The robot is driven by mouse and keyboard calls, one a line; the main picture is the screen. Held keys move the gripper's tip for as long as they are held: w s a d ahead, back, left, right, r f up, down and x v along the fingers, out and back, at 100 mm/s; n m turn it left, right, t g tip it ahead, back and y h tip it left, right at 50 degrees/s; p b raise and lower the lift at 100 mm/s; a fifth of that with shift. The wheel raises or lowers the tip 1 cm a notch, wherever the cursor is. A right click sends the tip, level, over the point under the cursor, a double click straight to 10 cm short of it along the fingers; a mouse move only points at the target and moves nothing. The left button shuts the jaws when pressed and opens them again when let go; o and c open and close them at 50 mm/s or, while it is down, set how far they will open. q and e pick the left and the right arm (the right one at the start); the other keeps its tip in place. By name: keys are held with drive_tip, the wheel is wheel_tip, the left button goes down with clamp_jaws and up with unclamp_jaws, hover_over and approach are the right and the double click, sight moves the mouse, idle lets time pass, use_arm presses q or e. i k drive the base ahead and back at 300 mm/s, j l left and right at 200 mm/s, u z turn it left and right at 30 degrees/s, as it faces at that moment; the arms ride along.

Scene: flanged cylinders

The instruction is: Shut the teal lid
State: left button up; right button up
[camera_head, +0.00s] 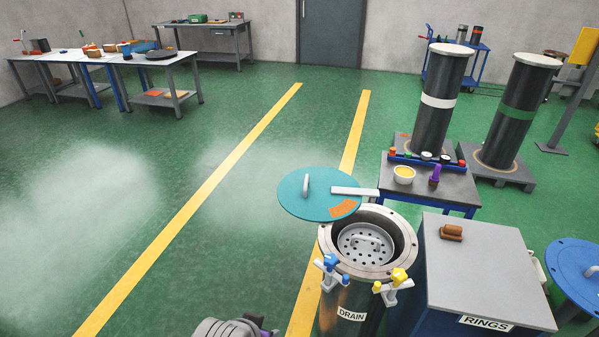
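The teal lid (319,207) is open. It is a flat disc with an upright handle (306,185) and an orange patch, swung out to the upper left of the dark cylinder (351,309) marked DRAIN. A pale arm (350,191) runs from the lid towards the cylinder's back rim. The cylinder's flanged mouth (400,264) is uncovered and shows a perforated metal plate inside. A blue-knobbed clamp (330,263) and a yellow-knobbed clamp (399,276) sit at its front rim. A grey part of mine shows at the bottom edge, but no gripper fingers can be made out.
A grey-topped RINGS cabinet (485,270) stands close right of the cylinder, with a blue lid (577,268) beyond. A small table (455,188) with a bowl stands behind. Tall cylinders (435,110) stand farther back. The green floor at left is clear, with white haze.

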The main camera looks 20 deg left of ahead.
sight(321, 193)
drive_tip(key=i+j, duration=0.3)
drive_tip(key=j, duration=0.2)
drive_tip(key=i+j, duration=0.35)
drive_tip(key=j, duration=0.15)
drive_tip(key=i+j, duration=0.2)
drive_tip(key=i, duration=0.2)
drive_tip(key=i+j, duration=0.15)
drive_tip(key=i, duration=0.3)
